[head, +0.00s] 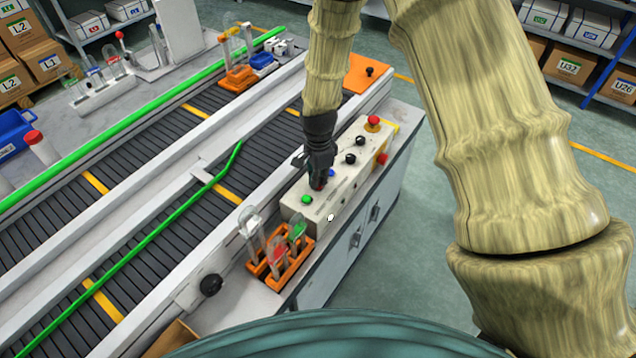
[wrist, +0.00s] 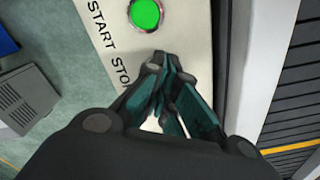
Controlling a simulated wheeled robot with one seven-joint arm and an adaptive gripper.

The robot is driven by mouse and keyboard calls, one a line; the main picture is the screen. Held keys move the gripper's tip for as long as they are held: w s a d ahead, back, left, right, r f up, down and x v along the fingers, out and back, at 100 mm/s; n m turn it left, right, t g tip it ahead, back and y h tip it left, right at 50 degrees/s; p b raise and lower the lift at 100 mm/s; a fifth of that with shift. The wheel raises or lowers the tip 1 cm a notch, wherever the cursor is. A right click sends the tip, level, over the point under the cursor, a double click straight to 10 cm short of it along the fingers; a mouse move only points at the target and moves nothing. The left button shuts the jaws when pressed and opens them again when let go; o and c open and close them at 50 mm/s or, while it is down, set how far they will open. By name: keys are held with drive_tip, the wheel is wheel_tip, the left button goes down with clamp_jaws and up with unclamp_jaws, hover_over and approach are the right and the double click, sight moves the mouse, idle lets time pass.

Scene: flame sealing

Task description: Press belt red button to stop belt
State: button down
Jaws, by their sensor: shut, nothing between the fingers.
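My gripper (head: 317,184) is shut and points down at the belt's control box (head: 330,213). In the wrist view its fingertips (wrist: 160,60) are together beside the "STOP" label (wrist: 122,72), which they partly cover. A little red shows at the fingertips in the head view, apparently the red stop button, but the fingers hide most of it. I cannot tell whether they touch or press it. The green start button (head: 307,199) is just beside the fingertips. It also shows lit at the top of the wrist view (wrist: 146,13).
A blue button (head: 331,172), black knobs (head: 350,158) and a red mushroom button (head: 373,120) on yellow are further along the box. An orange rack (head: 280,262) with several tagged items stands near its front end. The conveyor belt (head: 150,240) runs along the left.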

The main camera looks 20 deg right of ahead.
wheel_tip(320, 180, up, 8)
drive_tip(key=p, duration=0.5)
drive_tip(key=shift+f, duration=0.15)
idle(0.7)
